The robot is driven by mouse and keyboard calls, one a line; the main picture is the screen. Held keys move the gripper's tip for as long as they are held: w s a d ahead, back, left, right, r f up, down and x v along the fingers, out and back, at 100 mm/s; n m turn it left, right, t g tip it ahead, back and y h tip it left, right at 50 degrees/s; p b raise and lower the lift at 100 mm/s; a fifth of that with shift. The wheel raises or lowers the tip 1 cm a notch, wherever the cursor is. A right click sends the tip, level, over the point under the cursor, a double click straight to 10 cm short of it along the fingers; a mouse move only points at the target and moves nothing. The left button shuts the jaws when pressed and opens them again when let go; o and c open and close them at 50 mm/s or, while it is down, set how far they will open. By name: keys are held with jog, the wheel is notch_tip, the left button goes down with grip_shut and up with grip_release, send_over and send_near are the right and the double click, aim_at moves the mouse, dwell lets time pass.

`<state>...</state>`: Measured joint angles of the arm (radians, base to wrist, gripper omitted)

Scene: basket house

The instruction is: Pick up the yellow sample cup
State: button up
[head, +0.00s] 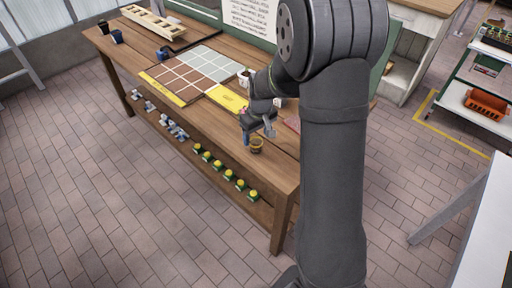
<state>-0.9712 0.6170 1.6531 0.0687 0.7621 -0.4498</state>
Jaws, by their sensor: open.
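A small cup (257,146) with a yellowish-brown look stands upright on the wooden workbench (205,115), near its right front end. It is the likeliest yellow sample cup, but it is too small to be sure of its colour. My gripper (257,132) is open, with its fingers pointing down, just above and behind the cup in the picture. I cannot tell whether a finger touches the cup. My arm covers the right end of the bench.
A tiled board (195,72), a yellow sheet (226,98) and a white cup (244,76) lie farther back on the bench. Dark cups (117,37) and a wooden rack (152,21) are at the far left. Several green-and-yellow items (229,175) line the lower shelf.

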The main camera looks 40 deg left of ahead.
aim_at(256, 143)
jog(key=shift+w+a+f, duration=0.1)
jog(key=shift+a+f, duration=0.05)
jog(key=shift+f, duration=0.85)
jog(key=shift+w+a+f, duration=0.1)
jog(key=shift+a+f, duration=0.05)
jog(key=shift+f, duration=0.8)
jog(key=shift+w+a+f, duration=0.1)
jog(key=shift+a+f, duration=0.05)
jog(key=shift+f, duration=0.85)
jog(key=c, duration=1.1)
